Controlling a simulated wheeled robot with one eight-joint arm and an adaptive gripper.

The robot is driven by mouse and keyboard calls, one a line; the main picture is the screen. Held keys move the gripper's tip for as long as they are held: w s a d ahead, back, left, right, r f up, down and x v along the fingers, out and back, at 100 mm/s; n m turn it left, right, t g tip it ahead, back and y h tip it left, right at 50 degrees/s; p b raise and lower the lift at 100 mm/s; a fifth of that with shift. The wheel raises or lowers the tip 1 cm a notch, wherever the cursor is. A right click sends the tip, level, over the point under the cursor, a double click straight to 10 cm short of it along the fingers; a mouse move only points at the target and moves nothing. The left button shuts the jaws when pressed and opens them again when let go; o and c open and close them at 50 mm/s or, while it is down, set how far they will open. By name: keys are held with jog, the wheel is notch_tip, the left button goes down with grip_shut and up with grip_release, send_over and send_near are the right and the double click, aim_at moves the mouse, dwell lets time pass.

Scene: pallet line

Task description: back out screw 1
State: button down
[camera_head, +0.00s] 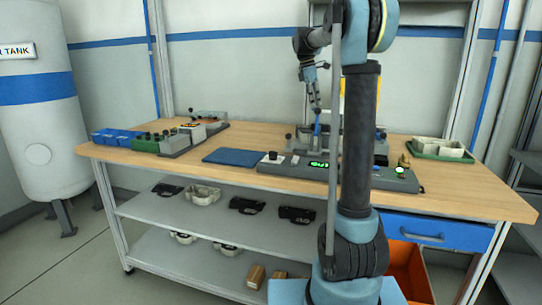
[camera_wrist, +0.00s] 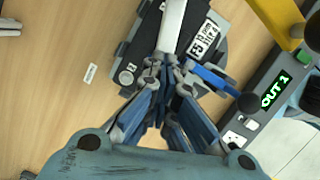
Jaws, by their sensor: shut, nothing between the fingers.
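My gripper (camera_wrist: 172,68) points down over a dark fixture (camera_wrist: 142,48) with white labels, and its blue-grey fingers are together with nothing visible between them. A pale bar (camera_wrist: 173,24) runs from the top of the wrist view toward the fingertips; I cannot tell whether they touch. A blue lever (camera_wrist: 212,78) with a dark knob lies just right of the fingertips. In the head view my gripper (camera_head: 317,120) is above the workbench behind the grey console (camera_head: 310,171). Screw 1 cannot be made out; the fingers cover part of the fixture.
On the workbench (camera_head: 240,140) are a blue mat (camera_head: 236,157), blue bins (camera_head: 117,136) and another fixture (camera_head: 174,145) at left, and a green tray (camera_head: 428,155) at right. A yellow part (camera_wrist: 281,22) stands close at upper right.

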jog(key=shift+r, duration=0.1)
jog(key=shift+f, duration=0.3)
dwell(2.2)
dwell(2.3)
jog(key=d+v, duration=0.2)
jog(key=v, duration=0.6)
jog(key=shift+r, duration=0.6)
dwell(0.4)
